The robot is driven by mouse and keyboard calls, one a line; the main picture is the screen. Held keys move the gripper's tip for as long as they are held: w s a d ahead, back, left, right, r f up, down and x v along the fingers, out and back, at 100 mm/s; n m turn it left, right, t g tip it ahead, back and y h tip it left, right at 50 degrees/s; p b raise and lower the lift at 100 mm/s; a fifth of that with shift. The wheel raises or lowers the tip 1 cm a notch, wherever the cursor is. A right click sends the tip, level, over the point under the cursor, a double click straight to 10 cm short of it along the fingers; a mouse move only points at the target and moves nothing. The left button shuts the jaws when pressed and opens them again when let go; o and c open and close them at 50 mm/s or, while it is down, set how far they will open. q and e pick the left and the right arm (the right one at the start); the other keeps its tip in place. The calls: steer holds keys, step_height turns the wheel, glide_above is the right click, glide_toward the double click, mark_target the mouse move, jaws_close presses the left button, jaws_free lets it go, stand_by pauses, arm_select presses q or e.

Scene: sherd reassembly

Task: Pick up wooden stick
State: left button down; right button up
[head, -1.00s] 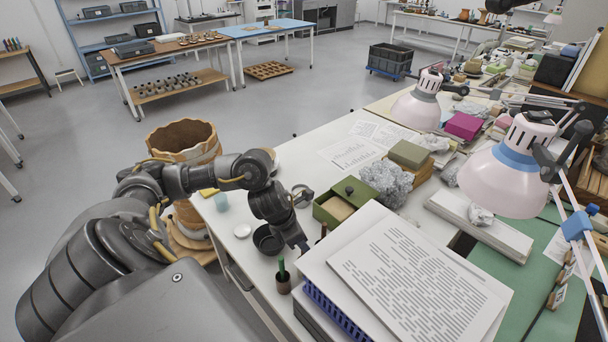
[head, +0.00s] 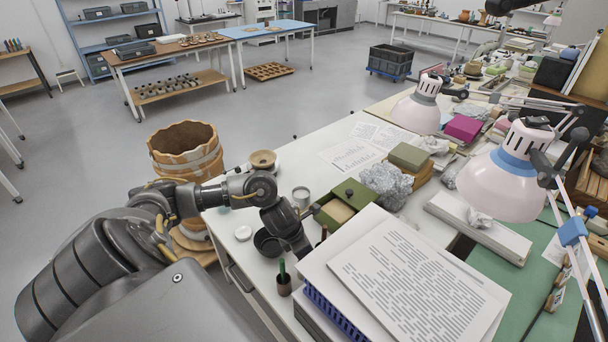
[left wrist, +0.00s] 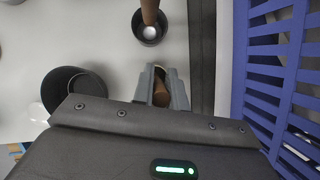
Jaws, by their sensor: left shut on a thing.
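My left gripper (left wrist: 161,88) is shut on a brown, rounded piece that looks like the wooden stick (left wrist: 161,94); only a short length shows between the fingers. In the head view the left gripper (head: 303,249) points down over the white table, and the held piece is hard to make out there. Another brown stick (left wrist: 149,10) stands over a small dark cup (left wrist: 150,31) just beyond the fingers. A reddish-brown stick also shows beside the gripper in the head view (head: 324,232). My right gripper is not in view.
A black bowl (left wrist: 76,92) lies left of the gripper. A blue crate (left wrist: 270,70) stands close on its right, under papers (head: 415,280) in the head view. A green box (head: 343,202) stands behind.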

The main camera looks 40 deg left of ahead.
arm_select(q)
step_height(320, 180, up, 10)
stand_by(0.7)
